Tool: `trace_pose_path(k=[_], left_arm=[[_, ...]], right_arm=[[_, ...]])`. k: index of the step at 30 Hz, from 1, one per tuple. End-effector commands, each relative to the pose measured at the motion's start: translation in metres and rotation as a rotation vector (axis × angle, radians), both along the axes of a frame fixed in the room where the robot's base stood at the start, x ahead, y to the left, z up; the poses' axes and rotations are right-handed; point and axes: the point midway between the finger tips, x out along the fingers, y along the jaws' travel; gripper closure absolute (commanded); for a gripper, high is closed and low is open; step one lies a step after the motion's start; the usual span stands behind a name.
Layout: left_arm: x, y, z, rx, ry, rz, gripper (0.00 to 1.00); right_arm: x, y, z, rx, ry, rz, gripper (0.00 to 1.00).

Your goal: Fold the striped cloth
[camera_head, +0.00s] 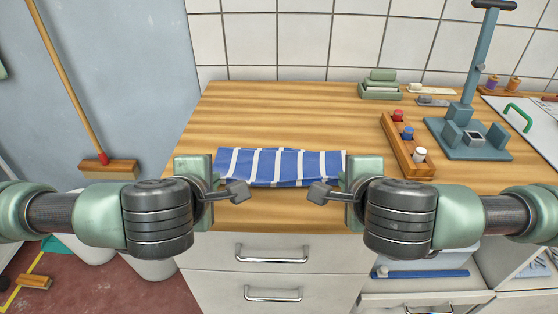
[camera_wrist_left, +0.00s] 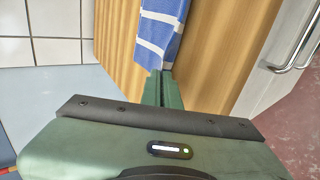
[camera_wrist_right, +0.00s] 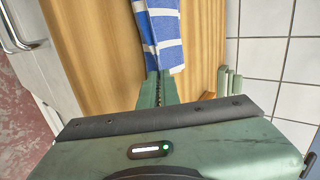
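The striped cloth (camera_head: 270,166), blue with white stripes, lies as a wide, shallow strip near the front edge of the wooden worktop. Its front edge looks slightly bent. My left gripper (camera_head: 237,191) is at the front left part of the cloth; in the left wrist view its fingers (camera_wrist_left: 163,86) are together, with the cloth (camera_wrist_left: 161,35) running into them. My right gripper (camera_head: 320,193) is at the front right part; in the right wrist view its fingers (camera_wrist_right: 158,88) are together at the cloth's end (camera_wrist_right: 160,40). The fingertips partly hide the cloth's front corners.
A wooden rack (camera_head: 407,150) with colored spools stands right of the cloth, beside a blue-grey press stand (camera_head: 470,135). The worktop (camera_head: 275,110) behind the cloth is clear. Drawers (camera_head: 270,262) are below the front edge.

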Motion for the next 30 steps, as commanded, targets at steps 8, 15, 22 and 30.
trace_pose_path(k=[8, 15, 22, 30], left_arm=[[0.000, 0.000, 0.000, 0.001, 0.000, 0.001, 0.84], [0.000, 0.000, 0.000, 0.001, 0.000, 0.001, 0.60], [0.000, 0.000, 0.001, 0.001, 0.000, 0.001, 0.60], [-0.010, 0.000, 0.036, -0.001, -0.004, 0.000, 0.60]], right_arm=[[0.000, 0.000, 0.000, -0.001, -0.001, -0.001, 0.83], [0.000, 0.000, 0.000, -0.001, 0.000, -0.001, 0.60], [0.000, 0.000, 0.001, -0.001, -0.001, -0.001, 0.60], [-0.009, 0.001, 0.037, 0.002, -0.006, 0.001, 0.60]])
